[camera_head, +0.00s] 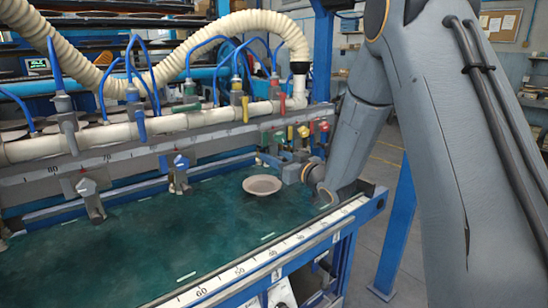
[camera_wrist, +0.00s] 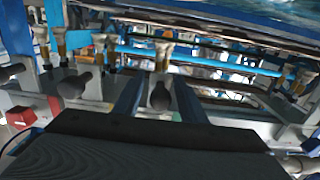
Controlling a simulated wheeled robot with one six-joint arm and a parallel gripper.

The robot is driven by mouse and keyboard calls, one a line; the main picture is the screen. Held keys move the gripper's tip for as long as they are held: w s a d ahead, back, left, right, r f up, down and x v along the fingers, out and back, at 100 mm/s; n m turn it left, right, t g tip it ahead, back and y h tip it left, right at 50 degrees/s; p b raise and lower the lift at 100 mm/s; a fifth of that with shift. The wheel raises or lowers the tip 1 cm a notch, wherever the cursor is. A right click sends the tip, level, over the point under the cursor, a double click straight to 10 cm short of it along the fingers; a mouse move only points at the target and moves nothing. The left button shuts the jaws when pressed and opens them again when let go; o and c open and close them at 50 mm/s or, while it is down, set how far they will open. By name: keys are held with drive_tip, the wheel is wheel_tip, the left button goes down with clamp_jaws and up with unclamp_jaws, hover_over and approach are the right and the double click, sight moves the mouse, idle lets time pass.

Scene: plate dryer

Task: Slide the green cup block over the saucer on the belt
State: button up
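The saucer (camera_head: 262,185), pale and shallow, lies on the dark green belt (camera_head: 150,240) near its right end. A small green fitting (camera_head: 270,137) shows on the rail behind it, among red and yellow ones. I cannot tell clearly whether it is the green cup block. My gripper (camera_wrist: 159,90) shows in the wrist view as two dark fingers set apart, with a dark knob (camera_wrist: 160,97) in the gap. I cannot tell whether they touch it. No green block is distinct in that view. In the head view my arm hides the fingers, right of the saucer.
A pale pipe (camera_head: 90,140) and blue hoses run above. A white ruler edge (camera_head: 250,262) borders the front. The belt left of the saucer is largely bare.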

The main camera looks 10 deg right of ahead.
drive_tip(key=shift+d, duration=0.1)
drive_tip(key=b+v, duration=0.1)
drive_tip(key=v, duration=0.6)
drive_tip(key=shift+s, duration=0.4)
drive_tip(key=shift+d, duration=0.1)
